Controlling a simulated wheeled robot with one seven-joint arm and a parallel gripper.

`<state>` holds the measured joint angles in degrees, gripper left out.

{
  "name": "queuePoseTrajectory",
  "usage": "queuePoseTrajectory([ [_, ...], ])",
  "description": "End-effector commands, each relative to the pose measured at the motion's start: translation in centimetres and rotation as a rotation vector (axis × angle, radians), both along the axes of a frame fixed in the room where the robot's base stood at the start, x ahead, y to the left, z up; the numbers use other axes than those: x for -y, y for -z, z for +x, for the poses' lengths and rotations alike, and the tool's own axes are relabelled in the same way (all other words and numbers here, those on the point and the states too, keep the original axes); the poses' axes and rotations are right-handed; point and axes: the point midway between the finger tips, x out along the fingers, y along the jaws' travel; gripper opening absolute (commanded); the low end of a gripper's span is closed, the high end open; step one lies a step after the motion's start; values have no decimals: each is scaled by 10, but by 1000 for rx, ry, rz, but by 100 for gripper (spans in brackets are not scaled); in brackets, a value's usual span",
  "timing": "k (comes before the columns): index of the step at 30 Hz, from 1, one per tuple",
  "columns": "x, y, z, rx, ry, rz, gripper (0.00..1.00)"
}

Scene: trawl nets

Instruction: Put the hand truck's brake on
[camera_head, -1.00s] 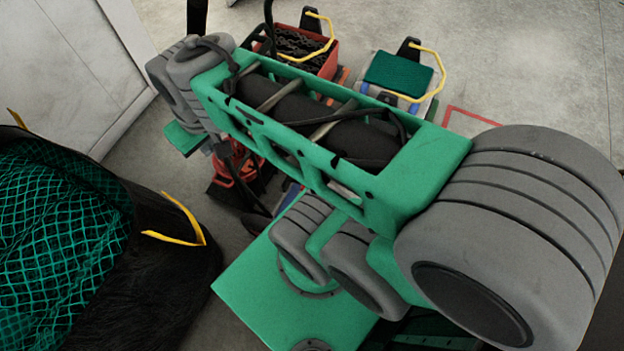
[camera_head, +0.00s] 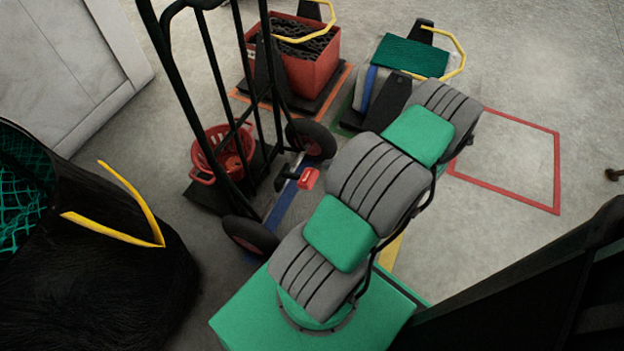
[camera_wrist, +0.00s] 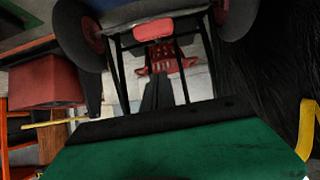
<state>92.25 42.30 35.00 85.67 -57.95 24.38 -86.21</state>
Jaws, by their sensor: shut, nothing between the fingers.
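The hand truck (camera_head: 207,70) stands upright with a dark tubular frame and black wheels with red hubs. A red basket (camera_head: 225,155) rests at its foot. Its small red pedal (camera_head: 308,179) sticks out low between the wheels. The wrist view shows the hand truck's wheel (camera_wrist: 85,35) and the red pedal (camera_wrist: 154,30) near the top. I cannot tell whether the pedal is up or down. My gripper (camera_wrist: 157,80) is shut and empty, its dark fingers apart from the pedal in the picture. In the head view my gripper is hidden behind my arm.
A red crate of chain (camera_head: 310,65) and a bin with a green net (camera_head: 410,55) stand behind. A black tub with yellow straps (camera_head: 110,270) is at the left. A red floor outline (camera_head: 557,170) at the right is empty.

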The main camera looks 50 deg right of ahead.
Motion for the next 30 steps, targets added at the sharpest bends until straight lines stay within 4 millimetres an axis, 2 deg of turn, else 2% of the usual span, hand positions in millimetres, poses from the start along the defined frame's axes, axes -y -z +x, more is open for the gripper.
queuePoseTrajectory([
  [5, 0, -2, 0, -2, -1, 1, 0],
  [10, -4, 8, 11, -4, -3, 3, 0],
  [23, -25, 63, 81, -5, -6, 3, 0],
  [25, -21, 77, 73, -6, 2, 5, 0],
  [30, -19, 93, 66, -5, -1, 3, 0],
])
